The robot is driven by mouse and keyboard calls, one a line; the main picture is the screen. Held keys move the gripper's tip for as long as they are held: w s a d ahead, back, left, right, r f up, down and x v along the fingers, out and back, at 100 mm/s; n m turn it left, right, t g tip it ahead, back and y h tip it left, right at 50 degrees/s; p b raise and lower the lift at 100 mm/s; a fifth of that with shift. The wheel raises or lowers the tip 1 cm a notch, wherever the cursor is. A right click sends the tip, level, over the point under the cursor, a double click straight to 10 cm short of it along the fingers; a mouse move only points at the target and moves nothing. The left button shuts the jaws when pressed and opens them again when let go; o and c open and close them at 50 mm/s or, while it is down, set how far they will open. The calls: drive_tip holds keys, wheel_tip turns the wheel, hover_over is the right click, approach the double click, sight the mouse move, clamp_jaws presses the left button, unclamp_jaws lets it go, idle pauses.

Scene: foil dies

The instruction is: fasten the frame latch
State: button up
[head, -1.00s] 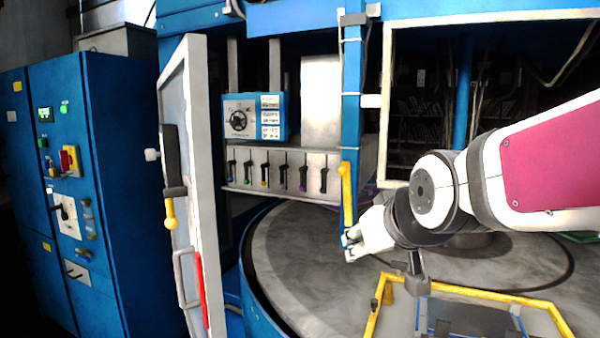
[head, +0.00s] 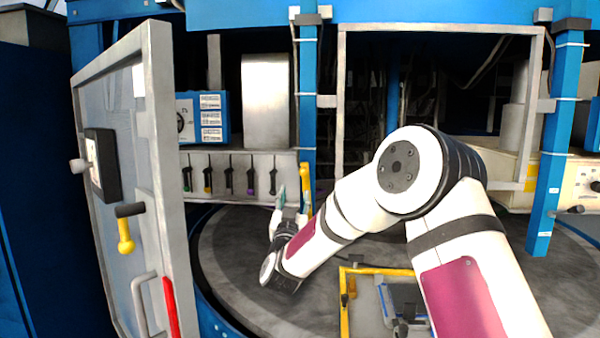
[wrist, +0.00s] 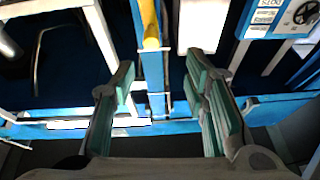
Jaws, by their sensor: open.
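A yellow handle (head: 305,186) hangs upright on the blue post (head: 308,110) of the machine frame; I take it for the frame latch. In the wrist view the yellow handle (wrist: 150,28) lies on the blue post, ahead of and between the fingers. My gripper (head: 291,202) is beside the handle's lower part in the head view, its green pads pointing up and away. In the wrist view my gripper (wrist: 161,78) is open, with nothing between the pads. Whether a finger touches the handle cannot be told. My arm hides part of the turntable.
An open door (head: 140,200) with a yellow lever (head: 125,233) stands at the left. Below my gripper is a grey round table (head: 235,275). A yellow frame (head: 345,312) stands near my arm. A row of small levers (head: 230,178) is behind, left of the post.

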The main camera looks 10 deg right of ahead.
sight(303, 175)
drive_tip(key=shift+m+h, duration=0.4)
drive_tip(key=shift+h, duration=0.2)
drive_tip(key=x, duration=1.3)
drive_tip(key=shift+w+d+f, duration=0.15)
drive_tip(key=shift+w+d, duration=0.2)
drive_tip(key=shift+d, duration=0.2)
clamp_jaws()
